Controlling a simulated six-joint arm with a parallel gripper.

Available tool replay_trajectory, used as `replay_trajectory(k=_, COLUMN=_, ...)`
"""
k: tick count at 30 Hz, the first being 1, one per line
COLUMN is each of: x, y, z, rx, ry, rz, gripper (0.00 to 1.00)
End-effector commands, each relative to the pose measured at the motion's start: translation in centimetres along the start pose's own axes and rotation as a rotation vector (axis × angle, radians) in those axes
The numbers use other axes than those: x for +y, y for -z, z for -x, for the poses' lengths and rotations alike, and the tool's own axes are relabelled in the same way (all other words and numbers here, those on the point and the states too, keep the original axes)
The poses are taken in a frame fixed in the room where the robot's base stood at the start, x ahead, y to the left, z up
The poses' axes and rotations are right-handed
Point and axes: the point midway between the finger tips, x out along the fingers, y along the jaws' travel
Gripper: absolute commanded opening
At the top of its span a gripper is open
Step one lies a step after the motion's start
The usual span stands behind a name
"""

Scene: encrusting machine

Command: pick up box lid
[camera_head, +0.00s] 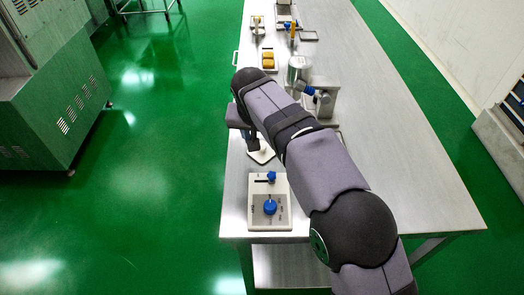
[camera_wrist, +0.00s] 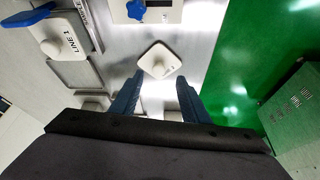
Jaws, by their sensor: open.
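The box lid (camera_wrist: 159,58) is a white, roughly square plate with rounded corners and small dark marking. In the wrist view it lies on the steel table just beyond my fingertips. In the head view a white piece (camera_head: 262,155) shows on the table near its left edge, partly hidden by my arm. My gripper (camera_wrist: 160,77) is open and empty, its two dark blue fingers spread below the lid in the picture. I see no contact with the lid. In the head view my gripper (camera_head: 252,143) hangs above the white piece.
A control box (camera_head: 270,204) with blue knobs stands at the table's near end. A white machine (camera_head: 301,72) with a blue part stands behind my arm. A yellow-filled tray (camera_head: 268,60) lies farther back. The steel table (camera_head: 410,170) is clear on the right.

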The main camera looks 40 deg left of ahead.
Motion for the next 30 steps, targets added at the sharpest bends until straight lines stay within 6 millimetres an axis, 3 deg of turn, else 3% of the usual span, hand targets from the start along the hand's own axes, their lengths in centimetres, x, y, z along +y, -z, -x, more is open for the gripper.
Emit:
replay_trajectory(k=8, x=0.1, y=0.1, z=-1.0, rx=-0.001, ry=-0.001, rz=0.0, gripper=0.42)
replay_trajectory(k=19, x=0.3, y=0.3, z=-5.1, rx=-0.001, ry=-0.001, rz=0.0, gripper=0.42)
replay_trajectory(k=29, x=0.2, y=0.3, z=-5.6, rx=0.001, ry=0.001, rz=0.0, gripper=0.42)
replay_trajectory(k=30, x=0.2, y=0.3, z=-5.6, rx=0.001, ry=0.001, rz=0.0, gripper=0.32)
